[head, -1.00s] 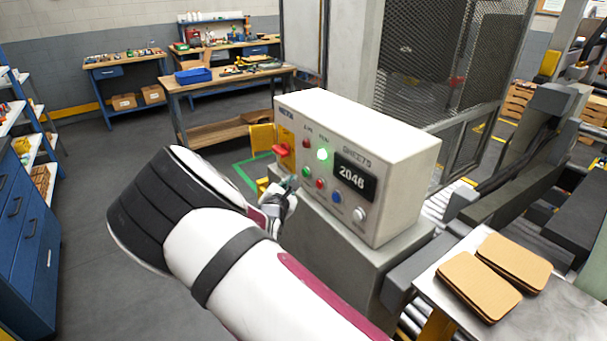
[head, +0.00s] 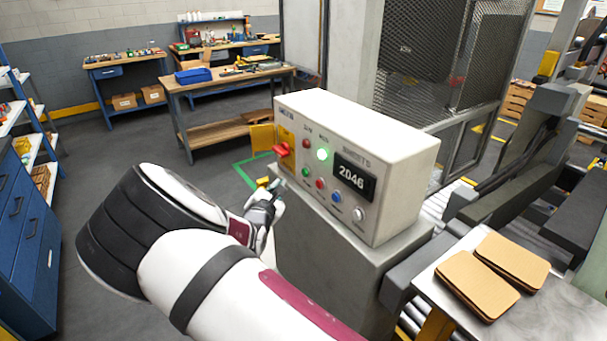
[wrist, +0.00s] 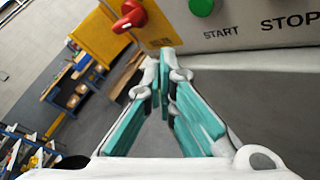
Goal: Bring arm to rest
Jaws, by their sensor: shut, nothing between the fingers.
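My gripper (head: 277,188) is in front of the lower left part of the white control box (head: 400,135) in the head view, with my arm reaching up from the bottom. In the wrist view my gripper (wrist: 165,62) has its teal-padded fingers drawn together at the tips, with nothing between them. The fingertips are below the box's lower edge, apart from the buttons. The box carries a lit green lamp (head: 323,154), a display (head: 354,176) reading 2046, and a red rotary switch (head: 282,150) on a yellow plate. In the wrist view the red switch (wrist: 130,15) and green START button (wrist: 201,6) show close by.
The box stands on a grey pedestal (head: 335,270). Brown sheet stacks (head: 478,285) lie on a metal table at right. A mesh guard (head: 450,60) stands behind. A blue cabinet (head: 25,245) is at far left. Open floor (head: 100,190) lies left of my arm.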

